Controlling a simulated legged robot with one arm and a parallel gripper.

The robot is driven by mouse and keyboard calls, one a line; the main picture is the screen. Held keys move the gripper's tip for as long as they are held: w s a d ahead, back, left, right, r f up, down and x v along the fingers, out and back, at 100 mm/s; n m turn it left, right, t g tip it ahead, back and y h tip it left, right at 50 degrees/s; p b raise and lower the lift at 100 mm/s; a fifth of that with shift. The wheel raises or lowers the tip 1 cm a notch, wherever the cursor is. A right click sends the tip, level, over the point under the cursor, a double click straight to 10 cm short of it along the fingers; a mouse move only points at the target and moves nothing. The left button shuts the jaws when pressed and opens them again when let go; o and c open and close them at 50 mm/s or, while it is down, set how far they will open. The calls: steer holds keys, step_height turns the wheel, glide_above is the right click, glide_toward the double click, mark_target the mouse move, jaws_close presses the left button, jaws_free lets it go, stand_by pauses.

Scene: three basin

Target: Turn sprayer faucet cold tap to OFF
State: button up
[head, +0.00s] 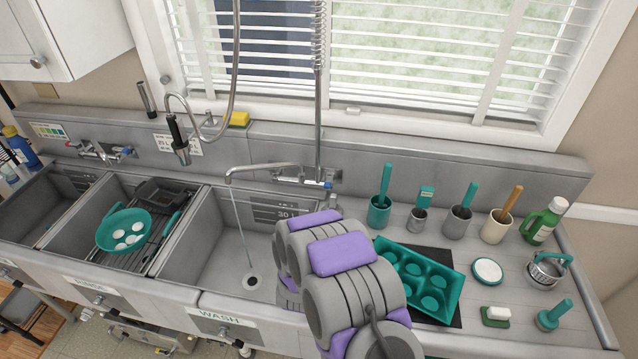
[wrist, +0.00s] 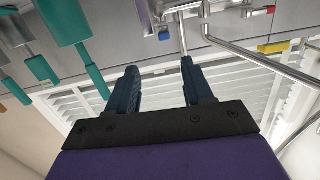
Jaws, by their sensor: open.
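The sprayer faucet (head: 300,177) is mounted on the back wall above the wash basin, with a tall spring riser. A thin stream of water (head: 240,215) runs from its spout (head: 262,167) into the basin. The blue-marked cold tap (head: 328,185) is at the faucet's right end. The wrist view is upside down; there the cold tap (wrist: 165,34) appears just beyond the fingertips, and a red-marked tap (wrist: 260,10) is to the right. My gripper (wrist: 158,68) is open and empty, apart from the tap. In the head view my arm hides the gripper.
Right of the basin, the counter holds a teal muffin tray (head: 418,278), several brush holders and a green bottle (head: 545,220). A sprayer hose (head: 233,60) hangs over the back ledge, near a yellow sponge (head: 239,118).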

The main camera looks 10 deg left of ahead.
steer(key=t, duration=0.1)
glide_toward(327, 187)
steer(key=w, duration=1)
steer(key=shift+w, duration=0.15)
jaws_close()
stand_by(0.5)
steer(key=shift+d+n+b, duration=0.1)
steer(key=shift+n+b, duration=0.25)
steer(key=shift+n, duration=0.05)
